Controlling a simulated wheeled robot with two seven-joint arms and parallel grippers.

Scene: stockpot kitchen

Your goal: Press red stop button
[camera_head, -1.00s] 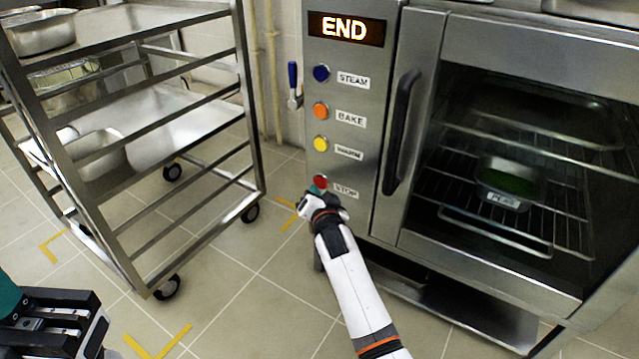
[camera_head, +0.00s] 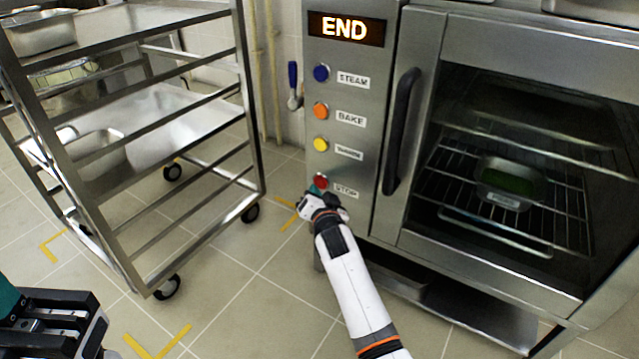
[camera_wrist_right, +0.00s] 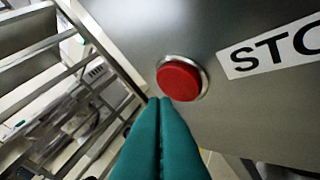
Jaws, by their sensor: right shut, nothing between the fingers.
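The red stop button (camera_head: 320,181) is the lowest of the buttons on the oven's control panel, left of the STOP label. In the right wrist view the red button (camera_wrist_right: 180,80) sits in a metal ring, just beyond my fingertips. My right gripper (camera_head: 316,189) is at the button's lower edge, and its teal fingers (camera_wrist_right: 160,104) are shut with nothing between them. I cannot tell whether the tips touch the button. The display (camera_head: 346,29) reads END. My left gripper (camera_head: 55,320) is partly in view at the lower left, its fingertips not clearly shown.
Blue (camera_head: 321,73), orange (camera_head: 320,111) and yellow (camera_head: 320,144) buttons sit above the red one. The oven door (camera_head: 420,130) is closed, with a tray (camera_head: 509,184) inside. A wheeled metal rack (camera_head: 245,95) stands to the left. Floor between rack and oven is free.

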